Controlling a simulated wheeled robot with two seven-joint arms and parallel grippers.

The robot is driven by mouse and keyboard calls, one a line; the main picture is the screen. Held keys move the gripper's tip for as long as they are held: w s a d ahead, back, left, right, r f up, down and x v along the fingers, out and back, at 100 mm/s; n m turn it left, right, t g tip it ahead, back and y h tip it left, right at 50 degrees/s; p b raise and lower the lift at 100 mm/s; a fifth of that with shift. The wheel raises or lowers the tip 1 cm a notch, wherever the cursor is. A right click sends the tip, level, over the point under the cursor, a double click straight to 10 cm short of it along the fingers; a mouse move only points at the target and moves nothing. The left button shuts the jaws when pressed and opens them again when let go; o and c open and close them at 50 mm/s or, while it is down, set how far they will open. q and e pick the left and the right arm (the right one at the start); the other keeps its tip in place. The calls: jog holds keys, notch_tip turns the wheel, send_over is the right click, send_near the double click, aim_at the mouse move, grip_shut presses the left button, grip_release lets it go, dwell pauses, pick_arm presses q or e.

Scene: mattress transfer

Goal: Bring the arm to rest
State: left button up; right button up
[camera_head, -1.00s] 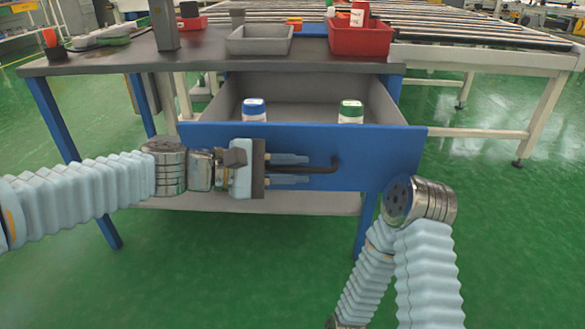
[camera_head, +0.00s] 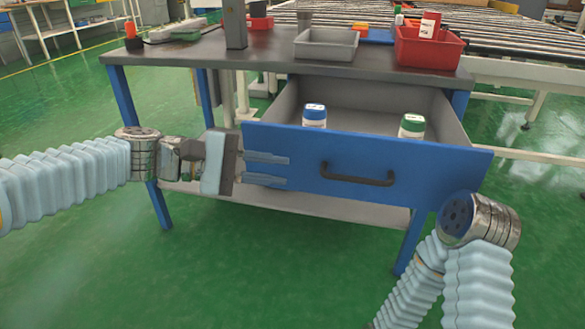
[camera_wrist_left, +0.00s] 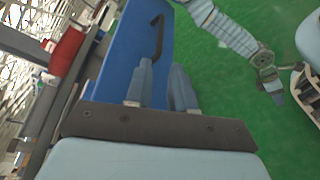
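My left gripper (camera_head: 266,169) is open and empty in front of the left part of the blue drawer front (camera_head: 410,178). Its two fingers are apart, with nothing between them. The dark drawer handle (camera_head: 357,178) is clear of the fingers, to their right; it also shows beyond the fingertips in the left wrist view (camera_wrist_left: 157,37). In that view the left gripper (camera_wrist_left: 163,66) also shows a gap between its fingers. My right arm (camera_head: 478,265) is at the lower right; its gripper cannot be made out in the head view.
The drawer stands open under the grey table (camera_head: 260,58). It holds a blue-capped bottle (camera_head: 314,116) and a green-capped bottle (camera_head: 412,126). A grey tray (camera_head: 326,44) and a red bin (camera_head: 428,48) stand on the table. Green floor is free in front.

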pick_arm(q)
jog(key=shift+a+f, duration=0.1)
jog(key=w+a+f+n+y+p, duration=0.15)
jog(key=f+y, duration=0.25)
jog(key=f, duration=0.9)
jog(key=w+a+f+y+p, duration=0.1)
jog(key=a+f+y+p, duration=0.2)
jog(key=f, duration=1)
jog(key=s+a+f+m+y+p, duration=0.2)
jog(key=s+f+m, duration=0.1)
jog(key=s+f, duration=0.4)
jog(key=s+a+f+m+y+p, duration=0.2)
jog(key=s+a+f+m+p, duration=0.1)
jog(key=s+f, duration=0.5)
notch_tip(320, 180, down, 3)
jog(key=shift+s+f+m+p, duration=0.1)
jog(key=shift+s+m+p, duration=0.15)
jog(key=shift+m, duration=0.2)
jog(key=shift+w+a, duration=0.1)
